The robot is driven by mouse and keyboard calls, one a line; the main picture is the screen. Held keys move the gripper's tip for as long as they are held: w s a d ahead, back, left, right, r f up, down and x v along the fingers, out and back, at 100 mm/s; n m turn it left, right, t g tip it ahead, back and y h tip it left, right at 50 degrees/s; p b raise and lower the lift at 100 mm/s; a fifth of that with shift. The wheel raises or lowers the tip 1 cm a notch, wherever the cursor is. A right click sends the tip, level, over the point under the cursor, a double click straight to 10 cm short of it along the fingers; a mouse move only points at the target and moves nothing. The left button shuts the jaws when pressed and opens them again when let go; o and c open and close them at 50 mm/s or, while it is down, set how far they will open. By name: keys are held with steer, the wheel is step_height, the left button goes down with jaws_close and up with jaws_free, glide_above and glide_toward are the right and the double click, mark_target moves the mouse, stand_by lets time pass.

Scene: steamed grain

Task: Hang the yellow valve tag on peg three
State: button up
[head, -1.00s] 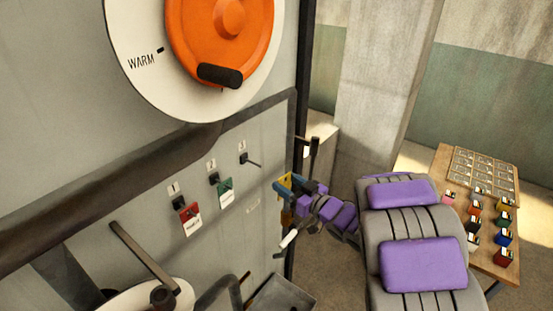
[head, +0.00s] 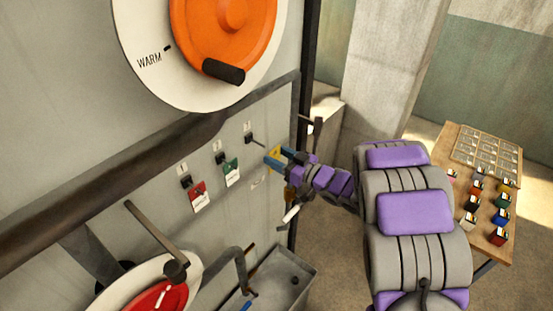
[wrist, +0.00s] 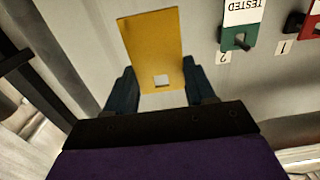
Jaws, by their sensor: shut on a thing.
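My gripper (head: 279,157) is shut on the yellow valve tag (head: 272,155), just right of and slightly below peg three (head: 256,141) in the head view. Peg three is bare, and the tag looks apart from it. In the wrist view the yellow tag (wrist: 154,42) stands between the two dark fingers of my gripper (wrist: 160,84), with its square hole at the end near the fingers. Peg three does not show clearly there. A green tag (head: 231,171) hangs on peg two (head: 220,159) and a red tag (head: 198,197) on peg one (head: 186,182).
A large orange dial (head: 222,35) is above the pegs, and a thick dark pipe (head: 130,150) crosses the grey panel. A metal tray (head: 285,275) and a lever (head: 155,235) are below. A wooden table (head: 452,140) with several colored blocks stands at the right.

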mark_target(264, 147)
steer(key=shift+w+d, duration=0.3)
steer(key=shift+d, duration=0.3)
steer(key=shift+w, duration=0.15)
steer(key=a, duration=0.2)
steer(key=w+a, duration=0.1)
steer(key=a, duration=0.1)
steer(key=shift+f, duration=0.1)
steer(key=shift+w+a, duration=0.15)
steer(key=shift+a, duration=0.15)
steer(key=shift+c, duration=0.5)
steer(key=shift+w+a+f, duration=0.1)
steer(key=shift+w+a, duration=0.15)
steer(key=shift+w, duration=0.25)
steer(key=shift+w+a+f, duration=0.1)
steer(key=shift+w+a, duration=0.15)
steer(key=shift+w, duration=0.25)
steer(key=shift+w+a, duration=0.1)
steer(key=shift+a, duration=0.45)
steer(key=shift+d+r, duration=0.1)
steer(key=shift+d, duration=0.4)
